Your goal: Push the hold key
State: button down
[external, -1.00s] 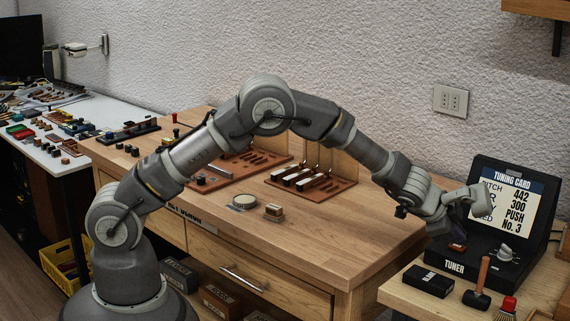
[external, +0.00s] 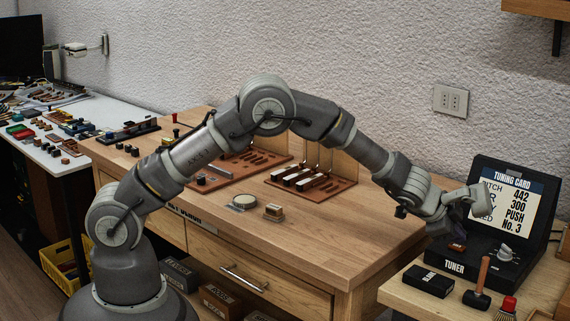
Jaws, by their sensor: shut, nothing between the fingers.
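The black tuner (external: 487,265) stands on the small wooden side table at the right, with its tuning card screen (external: 516,205) upright behind. A small brown-orange key (external: 457,247) shows on the left of the tuner's top, just below my gripper; I cannot read a label on it. A grey knob (external: 505,252) sits to its right. My gripper (external: 466,232) is shut and empty, pointing down over the key. Whether its tips touch the key I cannot tell.
A black box (external: 430,281), a mallet (external: 480,285) and a red-topped brush (external: 508,305) lie in front of the tuner. The wall is close behind.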

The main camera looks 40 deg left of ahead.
aim_at(454, 246)
jog(key=shift+f, duration=0.15)
jog(key=shift+f+b, duration=0.3)
jog(key=shift+b, duration=0.35)
jog(key=shift+r, duration=0.45)
notch_tip(454, 246, up, 6)
jog(key=p, duration=0.4)
jog(key=shift+r+p, duration=0.1)
jog(key=shift+p, duration=0.2)
